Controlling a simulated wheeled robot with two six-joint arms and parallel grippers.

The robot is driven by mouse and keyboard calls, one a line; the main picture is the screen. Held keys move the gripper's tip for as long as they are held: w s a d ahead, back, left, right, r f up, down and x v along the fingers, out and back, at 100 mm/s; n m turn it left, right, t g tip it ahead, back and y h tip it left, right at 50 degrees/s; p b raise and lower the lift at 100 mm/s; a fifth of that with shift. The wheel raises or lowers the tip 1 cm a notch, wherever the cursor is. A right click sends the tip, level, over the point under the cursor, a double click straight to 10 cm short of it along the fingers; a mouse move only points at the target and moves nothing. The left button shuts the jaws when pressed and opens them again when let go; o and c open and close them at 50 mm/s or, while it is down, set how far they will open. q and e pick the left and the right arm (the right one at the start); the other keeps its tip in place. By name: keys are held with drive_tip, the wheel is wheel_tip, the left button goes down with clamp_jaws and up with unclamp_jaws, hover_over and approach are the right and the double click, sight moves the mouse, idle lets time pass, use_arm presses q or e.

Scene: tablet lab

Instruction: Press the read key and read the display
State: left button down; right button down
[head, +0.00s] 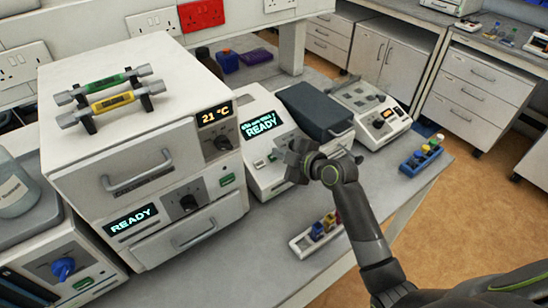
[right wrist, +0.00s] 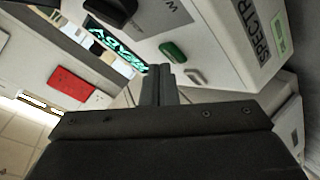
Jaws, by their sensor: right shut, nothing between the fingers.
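The spectrophotometer (head: 284,106) is a white bench instrument with a sloped front and dark lid. Its display (head: 262,124) shows READY in cyan under a small line I cannot read for sure. In the right wrist view the display (right wrist: 114,45) appears turned and partly cut off. A green key (right wrist: 172,52) and a pale key (right wrist: 196,76) sit on its front there. My right gripper (head: 294,155) is shut and empty, close in front of the panel, hiding part of it in the head view. I cannot tell whether the fingertips touch it. My left gripper is out of view.
A white oven-like unit (head: 130,130) with READY and 21 °C displays stands left, two tubes on top. Another instrument (head: 372,112) stands right. A rack of coloured vials (head: 318,232) lies near the bench front, and a blue rack (head: 422,157) at right.

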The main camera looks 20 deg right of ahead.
drive_tip(key=shift+w+f+b, duration=0.2)
drive_tip(key=shift+f+b, duration=0.3)
idle(0.8)
drive_tip(key=shift+r, duration=0.1)
drive_tip(key=shift+s+r+p, duration=0.35)
drive_tip(key=shift+r+p, duration=0.25)
drive_tip(key=shift+r, duration=0.05)
drive_tip(key=r+p, duration=0.1)
drive_tip(key=s+r+p, duration=0.1)
drive_tip(key=r, duration=0.1)
drive_tip(key=s+r+p, duration=0.1)
drive_tip(key=shift+d+r+p, duration=0.3)
drive_tip(key=shift+d+p, duration=0.1)
idle(0.9)
